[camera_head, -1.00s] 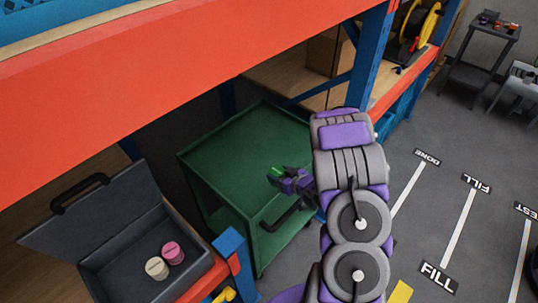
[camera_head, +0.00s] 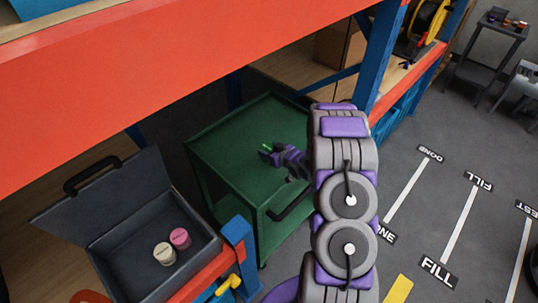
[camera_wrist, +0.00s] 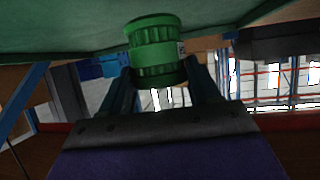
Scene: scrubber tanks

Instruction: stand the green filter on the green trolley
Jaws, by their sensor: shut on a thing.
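The green trolley (camera_head: 225,150) stands below the orange shelf beam in the head view, with a flat green top and a dark handle (camera_head: 291,206) on its near side. My gripper (camera_head: 268,152) is over the right part of its top, jaws toward the left. In the wrist view my gripper (camera_wrist: 155,85) is shut on the green filter (camera_wrist: 152,50), a ribbed cylinder with a small pale label. The filter shows only as a small green bit in the head view (camera_head: 267,147). The trolley's green surface (camera_wrist: 60,25) fills the top of the wrist view. I cannot tell whether the filter touches it.
An open dark case (camera_head: 130,262) with a pink piece (camera_head: 180,238) and a cream piece (camera_head: 164,254) is at lower left. A blue post (camera_head: 382,55) and the orange beam (camera_head: 180,75) border the trolley. The trolley top's left part is bare.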

